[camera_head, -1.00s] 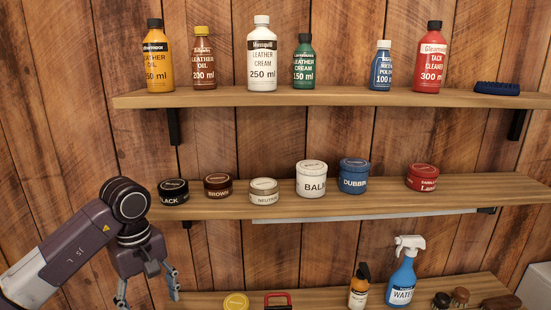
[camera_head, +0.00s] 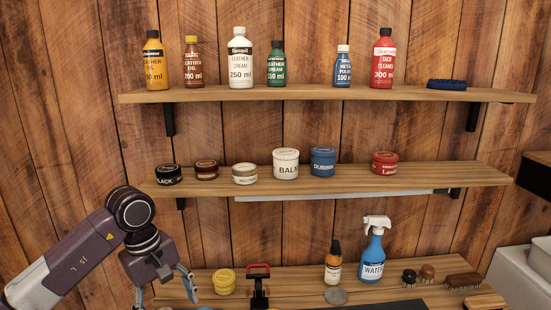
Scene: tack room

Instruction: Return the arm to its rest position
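My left arm comes in from the lower left. Its gripper (camera_head: 166,294) points down, with its two fingers spread apart and nothing visible between them. It hangs at the left end of the lowest shelf (camera_head: 302,286), left of a yellow tin (camera_head: 224,281). The fingertips are near the bottom edge of the view. My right gripper is not in view.
The top shelf (camera_head: 310,95) holds several bottles and a blue brush (camera_head: 446,84). The middle shelf (camera_head: 430,178) holds several tins.

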